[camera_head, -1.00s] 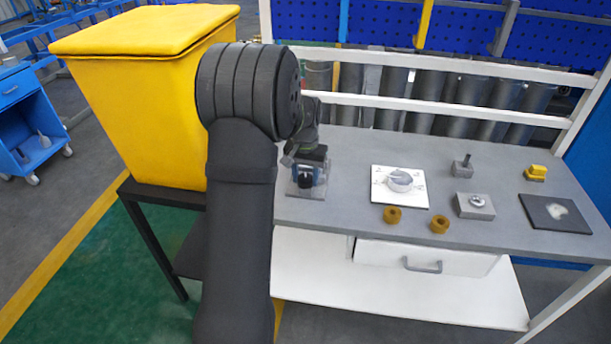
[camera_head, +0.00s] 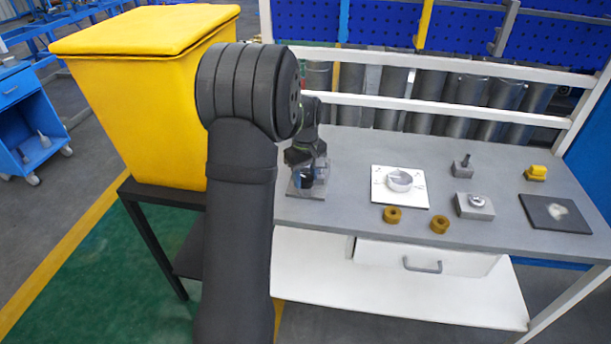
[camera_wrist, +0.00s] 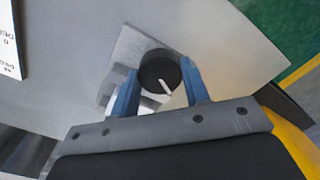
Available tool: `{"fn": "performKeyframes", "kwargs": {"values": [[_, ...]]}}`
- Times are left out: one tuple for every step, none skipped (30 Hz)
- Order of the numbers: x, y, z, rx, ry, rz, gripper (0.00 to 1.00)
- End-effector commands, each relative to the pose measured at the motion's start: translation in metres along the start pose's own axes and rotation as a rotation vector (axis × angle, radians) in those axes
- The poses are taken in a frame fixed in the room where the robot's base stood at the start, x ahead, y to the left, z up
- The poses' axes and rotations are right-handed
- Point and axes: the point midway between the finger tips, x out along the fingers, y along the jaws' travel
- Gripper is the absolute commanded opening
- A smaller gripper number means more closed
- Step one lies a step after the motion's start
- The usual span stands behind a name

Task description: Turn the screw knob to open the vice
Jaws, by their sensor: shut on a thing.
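The vice (camera_head: 295,188) stands at the left end of the grey table, mostly hidden behind my arm and gripper in the head view. In the wrist view its metal base (camera_wrist: 127,50) shows, with the round black screw knob (camera_wrist: 158,68) on top, which bears a white line pointing toward the lower right. My gripper (camera_wrist: 160,82) has its two blue fingers on either side of the knob and is shut on it. In the head view my gripper (camera_head: 308,172) is over the vice. The vice's jaw opening cannot be made out.
A white plate with a round metal part (camera_head: 400,181) lies right of the vice, with two brown rings (camera_head: 393,214) before it. Metal blocks (camera_head: 474,206), a yellow part (camera_head: 535,173) and a dark plate (camera_head: 556,213) are farther right. A yellow bin (camera_head: 150,110) stands left.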

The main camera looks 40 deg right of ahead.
Motion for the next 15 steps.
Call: {"fn": "performKeyframes", "kwargs": {"values": [[-0.0004,0.0002,-0.0004,-0.025,0.001,0.001,0.19],[-0.0004,0.0002,-0.0005,-0.041,0.002,0.001,0.19],[-0.0004,0.0002,-0.0005,-0.059,0.001,0.001,0.19],[-0.0004,0.0002,-0.0005,-0.073,0.002,0.001,0.19],[-0.0004,0.0002,-0.0005,-0.084,0.002,0.001,0.19],[-0.0004,0.0002,-0.0005,-0.099,0.002,0.001,0.19],[-0.0004,0.0002,-0.0005,-0.108,0.002,0.001,0.19],[-0.0004,0.0002,-0.0005,-0.116,0.002,0.001,0.19],[-0.0004,0.0002,-0.0005,-0.125,0.002,0.001,0.19],[-0.0004,0.0002,-0.0005,-0.132,0.002,0.001,0.19],[-0.0004,0.0001,-0.0005,-0.137,0.002,0.001,0.19],[-0.0004,0.0002,-0.0005,-0.142,0.002,0.001,0.19],[-0.0004,0.0002,-0.0005,-0.145,0.002,0.001,0.19],[-0.0004,0.0001,-0.0005,-0.147,0.002,0.001,0.19],[-0.0004,0.0002,-0.0005,-0.150,0.002,0.001,0.19]]}}
